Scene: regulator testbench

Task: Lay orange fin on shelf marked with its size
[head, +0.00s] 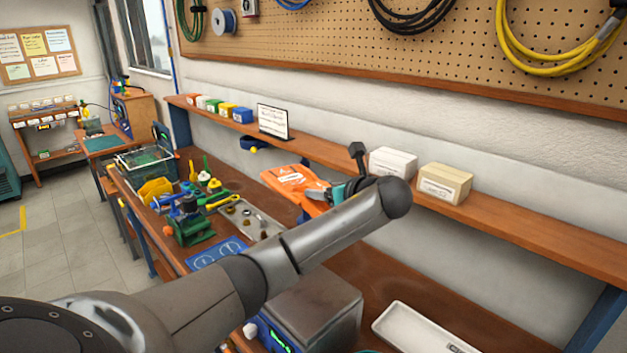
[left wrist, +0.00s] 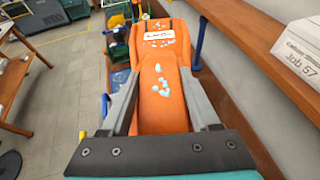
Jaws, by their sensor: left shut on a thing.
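The orange fin (head: 292,178) is a long flat piece with a pale label and whitish-blue marks. It also fills the middle of the left wrist view (left wrist: 160,95), pointing away from me. My left gripper (head: 320,193) is shut on its near end, with a finger along each side. The fin is held in the air above the workbench, in front of the wall shelf. The long wooden shelf (head: 510,232) runs along the wall. A white sign (head: 273,121) stands on it; its text is too small to read. My right gripper is out of view.
On the shelf are a white box (head: 392,162), a tan box (head: 444,183) and several small coloured boxes at the far left. The bench below holds a metal tray (head: 262,226), a green device (head: 190,222), a grey box (head: 315,305) and a white tray (head: 415,332).

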